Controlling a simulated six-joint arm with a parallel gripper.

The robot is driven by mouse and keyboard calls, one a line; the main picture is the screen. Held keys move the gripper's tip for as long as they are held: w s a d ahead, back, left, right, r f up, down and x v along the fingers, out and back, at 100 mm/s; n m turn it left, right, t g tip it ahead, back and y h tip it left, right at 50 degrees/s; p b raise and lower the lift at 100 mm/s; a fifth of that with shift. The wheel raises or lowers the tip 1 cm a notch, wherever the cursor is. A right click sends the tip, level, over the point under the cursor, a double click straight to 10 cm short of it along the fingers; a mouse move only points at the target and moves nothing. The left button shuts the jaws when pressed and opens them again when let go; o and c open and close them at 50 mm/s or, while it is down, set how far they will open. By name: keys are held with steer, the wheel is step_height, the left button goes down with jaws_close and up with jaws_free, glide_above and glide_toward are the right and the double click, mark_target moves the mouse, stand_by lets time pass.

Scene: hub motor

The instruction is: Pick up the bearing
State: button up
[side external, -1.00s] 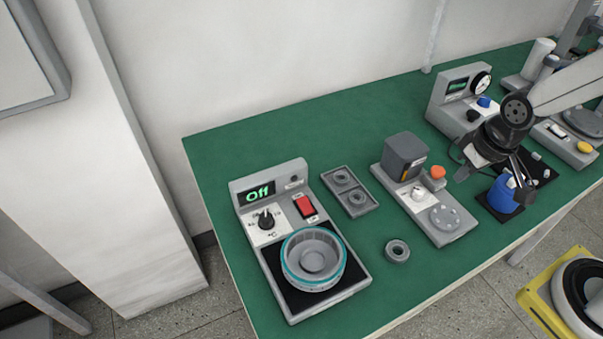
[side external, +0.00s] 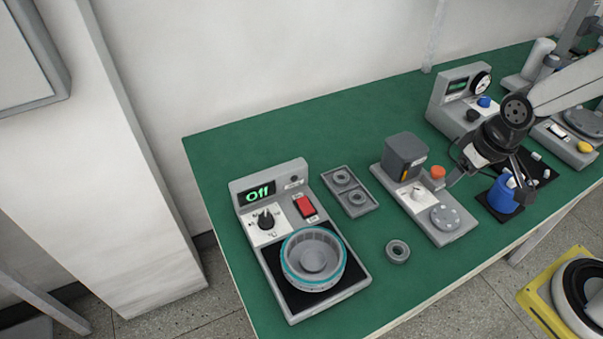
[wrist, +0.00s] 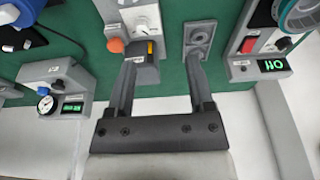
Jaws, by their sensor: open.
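A loose grey ring-shaped bearing (side external: 398,251) lies flat on the green table near its front edge. Two similar rings, one behind (side external: 343,177) and one in front (side external: 357,198), sit in a grey tray (side external: 331,180). In the wrist view the tray (wrist: 187,29) is at top centre; I cannot make out the loose bearing there. My gripper (side external: 485,183) is open and empty, well to the right of the bearing and above the table. In the wrist view its two fingers (wrist: 161,62) are spread apart.
A heater reading "Off" (side external: 258,195) holds a teal-rimmed grey housing (side external: 287,262) at left. A grey fixture with a disc (side external: 447,217) stands between the loose bearing and my gripper. A blue part (side external: 503,196) is close to my gripper. The table's back left is clear.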

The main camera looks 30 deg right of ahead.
steer(key=shift+w, duration=0.1)
steer(key=m+g, duration=0.3)
steer(key=m, duration=1.1)
glide_above(341, 174)
steer(key=s, duration=0.1)
step_height(341, 174, down, 12)
steer(key=shift+a+f, duration=0.2)
steer(key=shift+f, duration=0.55)
steer(key=shift+a+f, duration=0.15)
steer(key=shift+f, duration=0.55)
steer(key=shift+n, duration=0.3)
steer(key=shift+d+f, duration=0.1)
steer(key=shift+f, duration=2.5)
jaws_close()
